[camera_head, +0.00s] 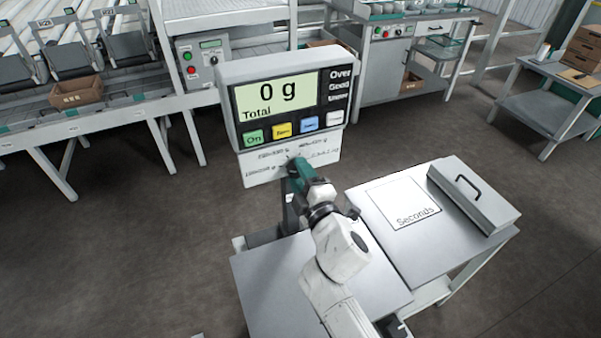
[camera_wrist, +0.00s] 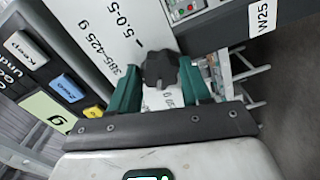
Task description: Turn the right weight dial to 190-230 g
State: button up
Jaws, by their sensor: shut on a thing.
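A black lobed dial (camera_wrist: 160,68) sits on the white label plate (camera_wrist: 88,22) in the wrist view. My gripper (camera_wrist: 161,76) has its two green fingers on either side of the dial and is shut on it. Printed text reading "385-425 g" runs beside the dial; other print near it is partly covered by the fingers. In the head view my gripper (camera_head: 292,166) reaches the plate (camera_head: 262,170) below the scale display (camera_head: 277,95), hiding the dial. The small print there is too blurred to read surely. I cannot tell the dial's pointer setting.
The display reads "0 g Total", with coloured buttons below. A steel bench (camera_head: 385,262) with a "Seconds" square and a handled grey box (camera_head: 474,195) stands right of my arm. Conveyors with a brown crate (camera_head: 75,92) stand at back left. A side table (camera_head: 548,100) stands at far right.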

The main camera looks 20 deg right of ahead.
jog(key=shift+f+n, duration=0.15)
jog(key=shift+n, duration=1.25)
jog(key=o, duration=1)
jog(key=shift+o, duration=0.2)
jog(key=shift+s+p, duration=0.15)
jog(key=shift+p, duration=0.15)
jog(key=s, duration=1)
jog(key=shift+s+b, duration=0.3)
jog(key=shift+b, duration=0.05)
